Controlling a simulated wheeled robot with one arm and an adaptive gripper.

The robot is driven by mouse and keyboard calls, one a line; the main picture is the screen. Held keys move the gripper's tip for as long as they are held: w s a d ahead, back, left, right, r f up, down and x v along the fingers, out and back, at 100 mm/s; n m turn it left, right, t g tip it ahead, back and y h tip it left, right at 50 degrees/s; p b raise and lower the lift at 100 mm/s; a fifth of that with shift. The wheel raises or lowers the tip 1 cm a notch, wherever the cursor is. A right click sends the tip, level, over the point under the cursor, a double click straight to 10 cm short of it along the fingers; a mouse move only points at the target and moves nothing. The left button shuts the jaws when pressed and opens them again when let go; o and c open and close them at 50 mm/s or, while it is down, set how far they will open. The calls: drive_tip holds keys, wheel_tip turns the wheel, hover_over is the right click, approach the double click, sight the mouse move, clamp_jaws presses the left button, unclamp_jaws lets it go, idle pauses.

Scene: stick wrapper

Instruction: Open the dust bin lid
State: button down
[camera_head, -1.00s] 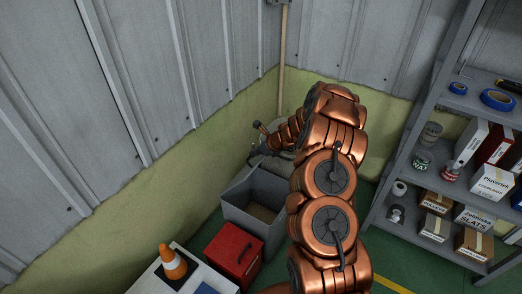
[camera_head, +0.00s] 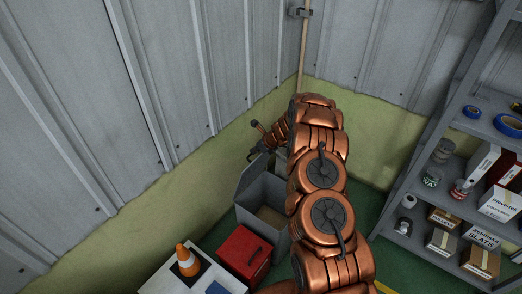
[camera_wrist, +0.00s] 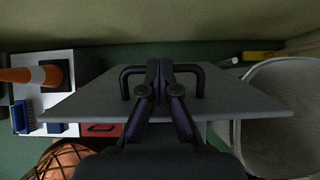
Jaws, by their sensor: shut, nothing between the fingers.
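The grey dust bin (camera_head: 275,226) stands by the wall in the head view, with its top open and brown contents showing inside. Its grey lid (camera_head: 249,178) is raised and tilted at the wall side. In the wrist view the lid is a flat grey panel (camera_wrist: 85,104) with a black bar handle (camera_wrist: 195,70) on it. My gripper (camera_wrist: 159,66) is shut with nothing between its fingers, and its tips overlap the middle of the handle. I cannot tell if they touch it. In the head view my gripper (camera_head: 256,140) is near the wall, above the lid.
A red box (camera_head: 243,253) stands beside the bin. A white surface with an orange cone (camera_head: 187,259) is at the lower left. Metal shelves (camera_head: 430,175) with cartons and tape are on the right. The corrugated wall is close behind the bin.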

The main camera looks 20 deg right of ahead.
drive_tip(key=w+a, duration=0.1)
drive_tip(key=w+a+p, duration=0.1)
drive_tip(key=w, duration=0.2)
drive_tip(key=shift+w+a+r+p, duration=0.2)
drive_tip(key=shift+w+a+p, duration=0.1)
drive_tip(key=shift+a, duration=0.1)
drive_tip(key=shift+d, duration=0.1)
drive_tip(key=shift+s+r, duration=0.1)
drive_tip(key=shift+r, duration=0.05)
wheel_tip(320, 180, up, 10)
drive_tip(key=s+d+p, duration=0.1)
drive_tip(key=s+p, duration=0.1)
drive_tip(key=p, duration=0.3)
drive_tip(key=shift+s+d+f, duration=0.2)
drive_tip(key=shift+d+f, duration=0.05)
